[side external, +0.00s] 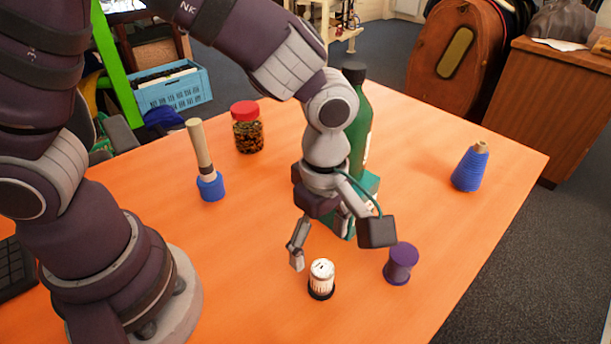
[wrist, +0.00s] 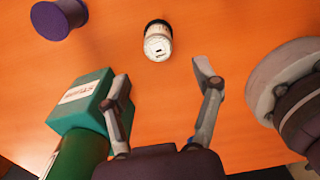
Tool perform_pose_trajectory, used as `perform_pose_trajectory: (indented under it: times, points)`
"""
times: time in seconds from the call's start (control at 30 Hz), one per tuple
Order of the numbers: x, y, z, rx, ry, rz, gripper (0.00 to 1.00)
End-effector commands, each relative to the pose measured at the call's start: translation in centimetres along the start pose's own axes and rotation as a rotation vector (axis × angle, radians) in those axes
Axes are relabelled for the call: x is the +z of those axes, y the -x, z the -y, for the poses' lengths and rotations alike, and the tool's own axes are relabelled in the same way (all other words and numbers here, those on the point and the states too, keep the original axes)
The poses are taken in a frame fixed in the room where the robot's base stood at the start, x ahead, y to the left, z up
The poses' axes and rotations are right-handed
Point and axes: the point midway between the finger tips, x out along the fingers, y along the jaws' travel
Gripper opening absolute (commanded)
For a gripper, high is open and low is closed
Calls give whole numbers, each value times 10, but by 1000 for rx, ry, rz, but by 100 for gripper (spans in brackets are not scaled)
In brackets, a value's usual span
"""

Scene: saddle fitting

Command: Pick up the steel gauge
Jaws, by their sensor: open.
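A small pale cylinder with a black base and a marked top (side external: 321,272) stands upright on the orange table; it is the only thing here that looks like the steel gauge. It also shows in the wrist view (wrist: 158,44), at the top middle. My gripper (side external: 322,243) is open and empty, above the table and slightly behind the gauge in the side view. In the wrist view, my gripper (wrist: 162,80) has its fingers spread, with the gauge beyond the tips, roughly in line with the gap. The gauge is apart from both fingers.
A purple spool (side external: 401,262) stands right of the gauge. A teal box (wrist: 80,101) and green bottle (side external: 361,125) stand close to my gripper. A mallet (side external: 205,165), a red-lidded jar (side external: 247,130) and a blue cone (side external: 470,168) stand farther off. The table's right front is clear.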

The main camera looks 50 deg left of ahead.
Motion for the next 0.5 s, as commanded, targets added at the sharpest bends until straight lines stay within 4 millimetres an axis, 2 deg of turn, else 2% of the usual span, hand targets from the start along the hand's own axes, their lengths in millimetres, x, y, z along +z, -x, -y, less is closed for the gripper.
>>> perform_pose_trajectory:
  times: [0.2,0.3,0.5]
  points:
    - [9,-39,1,-5,-2,-4,65]
    - [9,-52,0,-2,-2,-2,65]
    - [10,-55,0,1,-2,1,65]
